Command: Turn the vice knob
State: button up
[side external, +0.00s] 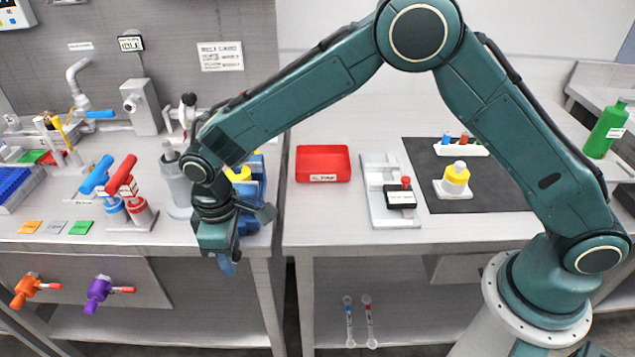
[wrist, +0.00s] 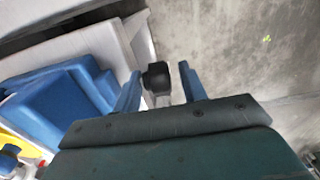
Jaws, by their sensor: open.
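The blue vice (side external: 262,186) stands at the right front of the left bench, with something yellow (side external: 240,174) at its top. In the wrist view its blue body (wrist: 62,97) is on the left. A black knob (wrist: 157,75) on a light shaft shows there, between the two blue fingers of my gripper (wrist: 160,70). In the side view my gripper (side external: 228,264) points down in front of the vice at the bench's front edge, and the knob is hidden.
A grey cylinder (side external: 176,182) stands just left of the vice. Red and blue-handled valves (side external: 139,211) are further left. The right bench holds a red tray (side external: 323,164). A gap separates the benches; orange and purple knobs (side external: 98,290) are on the panel below.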

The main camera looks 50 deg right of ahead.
grip_shut()
jog(key=shift+t+y, duration=0.4)
jog(key=shift+s+d+t+y, duration=0.15)
jog(key=shift+d+t+y, duration=0.05)
jog(key=shift+t+y, duration=0.6)
jog(key=shift+s+d+f+t+y, duration=0.1)
jog(key=shift+t+y, duration=0.55)
jog(key=shift+s+f+t+y, duration=0.1)
jog(key=shift+t+y, duration=0.55)
jog(key=shift+d+f+t+y, duration=0.1)
jog(key=shift+f+t+y, duration=0.1)
jog(key=shift+t+y, duration=1.3)
jog(key=shift+f+t+y, duration=0.15)
jog(key=shift+t+y, duration=0.95)
